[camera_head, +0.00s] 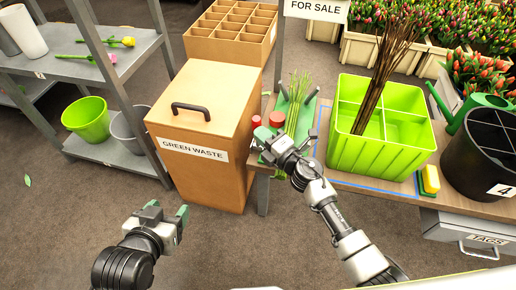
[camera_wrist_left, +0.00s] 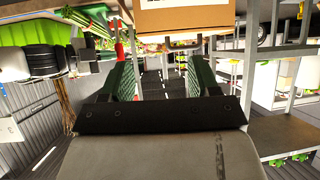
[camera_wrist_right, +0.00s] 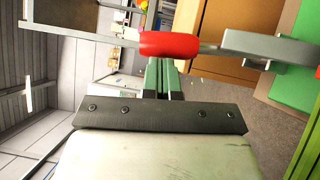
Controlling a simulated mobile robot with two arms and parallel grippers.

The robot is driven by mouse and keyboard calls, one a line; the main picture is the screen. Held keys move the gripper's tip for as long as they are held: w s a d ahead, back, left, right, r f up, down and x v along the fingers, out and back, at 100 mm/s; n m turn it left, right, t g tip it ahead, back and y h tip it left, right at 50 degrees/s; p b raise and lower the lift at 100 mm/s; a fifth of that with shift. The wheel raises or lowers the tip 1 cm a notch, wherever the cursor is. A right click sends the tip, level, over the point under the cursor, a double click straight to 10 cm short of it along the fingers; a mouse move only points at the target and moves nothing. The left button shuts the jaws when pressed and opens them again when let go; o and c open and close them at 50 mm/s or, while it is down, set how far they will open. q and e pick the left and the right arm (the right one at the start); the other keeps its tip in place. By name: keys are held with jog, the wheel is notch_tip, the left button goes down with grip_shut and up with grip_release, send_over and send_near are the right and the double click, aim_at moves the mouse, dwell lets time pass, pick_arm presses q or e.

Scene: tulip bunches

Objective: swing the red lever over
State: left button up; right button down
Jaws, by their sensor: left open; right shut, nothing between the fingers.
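The red lever shows in the right wrist view as a red grip (camera_wrist_right: 168,45) on a metal bar, with a grey block at the bar's right end. My right gripper (camera_wrist_right: 164,65) is shut and empty, its fingertips right at the grip's lower edge; I cannot tell whether they touch. In the head view, my right gripper (camera_head: 265,140) is at the bench's left end, close to two red parts (camera_head: 276,119) beside a green holder with green stems (camera_head: 297,105). Which red part is the lever is unclear. My left gripper (camera_head: 166,213) is open and empty above the floor.
A brown green-waste bin (camera_head: 205,135) stands just left of the bench. A lime divided crate (camera_head: 380,150) with brown stems, a sponge (camera_head: 429,180) and a black bucket (camera_head: 480,160) are to the right. Grey shelves (camera_head: 110,70) stand at left. Floor around my left gripper is clear.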

pick_arm(q)
jog(key=s+a+f+g+y+p, duration=0.2)
jog(key=s+a+g+p, duration=0.25)
jog(key=s+g, duration=0.45)
notch_tip(320, 180, down, 20)
jog(key=s+d+p, duration=0.1)
jog(key=p, duration=0.4)
jog(key=shift+s+p, duration=0.25)
jog(key=shift+p, duration=0.1)
pick_arm(e)
jog(key=w+d+m+g+h, duration=0.1)
jog(key=w+d+m+g, duration=0.1)
jog(key=w, duration=0.6)
jog(key=m+g, duration=0.1)
jog(key=m, duration=0.1)
jog(key=shift+w+d+r+m, duration=0.15)
jog(key=shift+d+r+m, duration=0.2)
jog(key=shift+r+m, duration=0.05)
pick_arm(q)
jog(key=shift+r, duration=0.1)
pick_arm(e)
jog(key=shift+h, duration=0.4)
pick_arm(q)
jog(key=shift+d+r, duration=0.1)
pick_arm(e)
jog(key=shift+r, duration=0.1)
jog(key=shift+d, duration=0.15)
